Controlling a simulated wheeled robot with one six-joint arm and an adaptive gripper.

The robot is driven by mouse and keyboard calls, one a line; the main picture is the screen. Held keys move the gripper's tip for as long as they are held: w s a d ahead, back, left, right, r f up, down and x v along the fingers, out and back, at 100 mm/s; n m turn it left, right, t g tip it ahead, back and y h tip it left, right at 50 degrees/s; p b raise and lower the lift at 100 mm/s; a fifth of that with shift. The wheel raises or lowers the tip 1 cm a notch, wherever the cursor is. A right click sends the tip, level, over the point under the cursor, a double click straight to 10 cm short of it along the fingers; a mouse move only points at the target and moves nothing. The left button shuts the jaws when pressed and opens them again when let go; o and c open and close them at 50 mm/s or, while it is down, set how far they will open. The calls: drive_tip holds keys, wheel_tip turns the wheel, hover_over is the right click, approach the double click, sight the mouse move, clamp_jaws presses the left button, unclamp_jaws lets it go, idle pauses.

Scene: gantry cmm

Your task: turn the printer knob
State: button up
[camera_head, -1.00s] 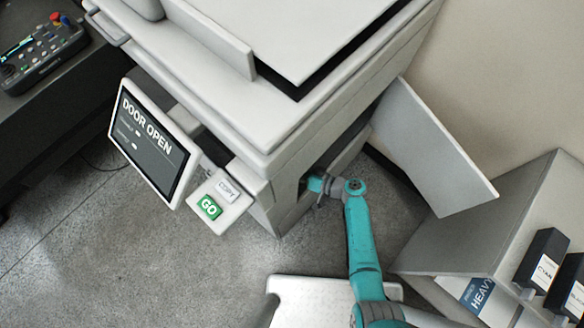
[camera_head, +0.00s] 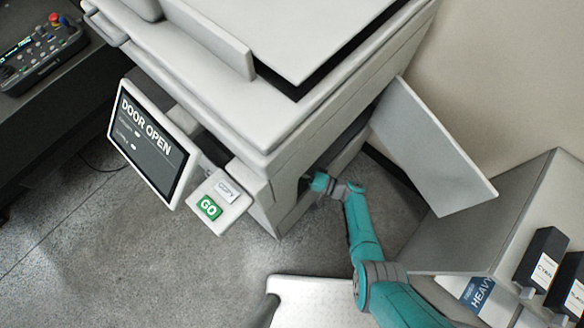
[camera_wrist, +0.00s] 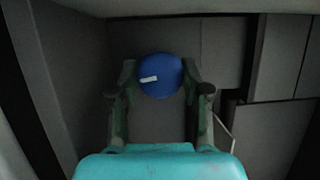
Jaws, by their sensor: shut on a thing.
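The printer (camera_head: 285,130) stands with its side door (camera_head: 425,150) swung open. Its screen (camera_head: 150,143) reads "DOOR OPEN". In the wrist view the blue round knob (camera_wrist: 160,76) sits inside the dark cavity, with a white mark on its face, running nearly level. My gripper (camera_wrist: 160,84) has a finger on each side of the knob and is shut on it. In the head view my wrist reaches into the printer's side opening, and the knob and fingertips are hidden there.
A green GO button (camera_head: 209,207) and a COPY button (camera_head: 226,191) sit below the screen. A cabinet with a CYAN cartridge (camera_head: 543,262) stands at the right. A control box (camera_head: 42,52) lies on the dark table at the upper left. Grey floor shows at lower left.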

drive_tip(key=shift+m+y, duration=0.3)
drive_tip(key=shift+m, duration=0.3)
drive_tip(key=o, duration=1.1)
drive_tip(key=shift+o, duration=0.2)
